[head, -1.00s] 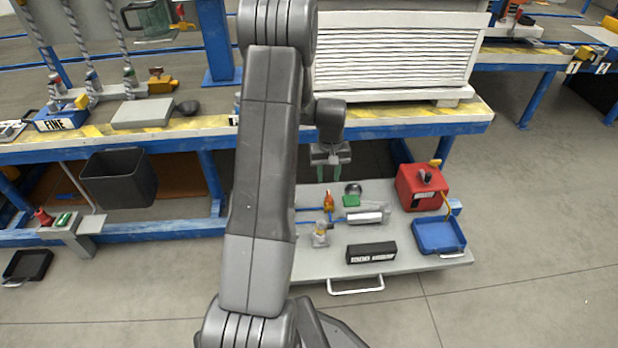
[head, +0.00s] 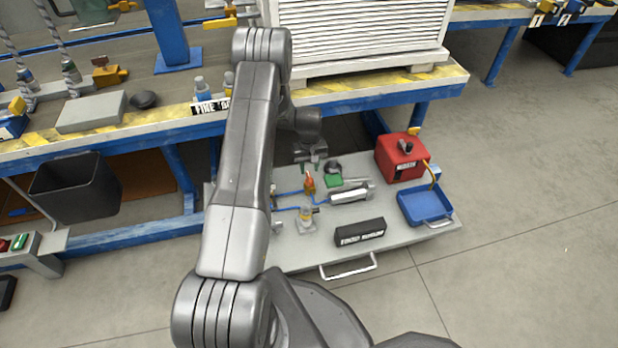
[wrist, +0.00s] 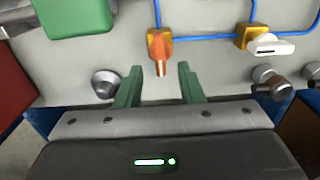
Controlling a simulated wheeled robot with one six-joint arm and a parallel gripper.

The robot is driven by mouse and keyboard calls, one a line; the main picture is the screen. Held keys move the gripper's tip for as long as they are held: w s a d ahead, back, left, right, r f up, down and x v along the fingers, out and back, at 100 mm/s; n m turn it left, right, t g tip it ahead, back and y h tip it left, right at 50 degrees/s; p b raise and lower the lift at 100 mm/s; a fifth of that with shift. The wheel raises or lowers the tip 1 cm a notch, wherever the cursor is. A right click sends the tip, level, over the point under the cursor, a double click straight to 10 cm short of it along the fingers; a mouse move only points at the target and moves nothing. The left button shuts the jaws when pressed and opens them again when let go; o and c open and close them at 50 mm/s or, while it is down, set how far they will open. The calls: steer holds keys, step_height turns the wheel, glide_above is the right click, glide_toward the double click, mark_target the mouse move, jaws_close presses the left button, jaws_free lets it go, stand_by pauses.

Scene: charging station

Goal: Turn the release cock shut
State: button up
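An orange cock handle (head: 309,183) stands on the grey board (head: 400,240), on a blue line. It also shows in the wrist view (wrist: 160,48), just ahead of my fingertips and roughly centred between them. My gripper (head: 311,168) is open and empty; its two green fingers (wrist: 160,82) are apart in the wrist view. I see no contact with the orange handle. A second cock, a brass body with a white lever (wrist: 268,44), sits right of it in the wrist view. No label shows which is the release cock.
A steel knob (wrist: 106,84) and a green block (wrist: 75,15) lie left of the orange handle in the wrist view. A red box (head: 400,157), blue tray (head: 424,206) and black labelled block (head: 360,232) stand on the board. The workbench edge (head: 375,92) is behind my gripper.

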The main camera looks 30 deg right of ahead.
mark_target(309, 176)
step_height(309, 176, down, 5)
steer(key=shift+b, duration=0.55)
steer(key=c, duration=0.6)
